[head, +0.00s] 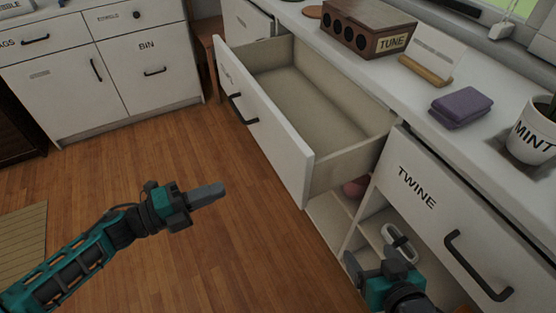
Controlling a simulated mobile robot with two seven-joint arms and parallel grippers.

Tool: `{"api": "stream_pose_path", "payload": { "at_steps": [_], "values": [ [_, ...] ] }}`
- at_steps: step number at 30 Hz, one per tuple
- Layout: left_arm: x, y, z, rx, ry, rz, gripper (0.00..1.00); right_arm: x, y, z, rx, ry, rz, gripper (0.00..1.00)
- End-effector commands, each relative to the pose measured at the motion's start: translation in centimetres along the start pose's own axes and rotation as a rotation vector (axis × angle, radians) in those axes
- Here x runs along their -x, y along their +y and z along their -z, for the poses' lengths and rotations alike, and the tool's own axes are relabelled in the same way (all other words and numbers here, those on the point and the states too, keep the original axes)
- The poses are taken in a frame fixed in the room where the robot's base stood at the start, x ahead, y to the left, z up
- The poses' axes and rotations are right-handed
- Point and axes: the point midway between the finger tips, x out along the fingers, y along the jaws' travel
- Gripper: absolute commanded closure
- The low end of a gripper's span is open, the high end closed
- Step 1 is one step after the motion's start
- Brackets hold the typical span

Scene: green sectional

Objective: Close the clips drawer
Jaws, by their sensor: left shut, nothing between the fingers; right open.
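A white drawer (270,125) stands pulled out from the counter in the middle of the head view. It looks empty inside, with a bare beige bottom. Its front has a dark bar handle (241,108); any label on it is too oblique to read, so I cannot confirm that it is the clips drawer. My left gripper (212,192) is shut and empty, over the floor to the left of the drawer front and apart from it. My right gripper (376,265) is open, low in front of the cabinet, below and right of the drawer.
A TWINE drawer front (432,205) is at the right, above open shelves. The counter carries a TUNE box (365,28), a folded purple cloth (461,106) and a MINT pot (530,135). A BIN cabinet (150,65) stands at the back left. The wooden floor between is clear.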

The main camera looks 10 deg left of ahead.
Motion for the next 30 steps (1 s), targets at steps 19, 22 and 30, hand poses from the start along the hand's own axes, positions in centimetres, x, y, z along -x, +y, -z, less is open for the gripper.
{"api": "stream_pose_path", "payload": {
  "at_steps": [19,22,30],
  "values": [
    [-10.8,-0.1,0.1,-0.010,0.011,0.003,1.00,-0.1,0.0,-0.8,-0.003,-0.006,0.000,0.19],
    [-12.2,0.0,0.1,-0.010,0.009,0.002,1.00,-0.2,0.0,-0.9,-0.005,-0.006,-0.001,0.19],
    [-13.9,0.0,0.1,-0.010,0.008,-0.001,1.00,-0.3,0.0,-1.0,-0.009,-0.005,-0.002,0.19]
  ]
}}
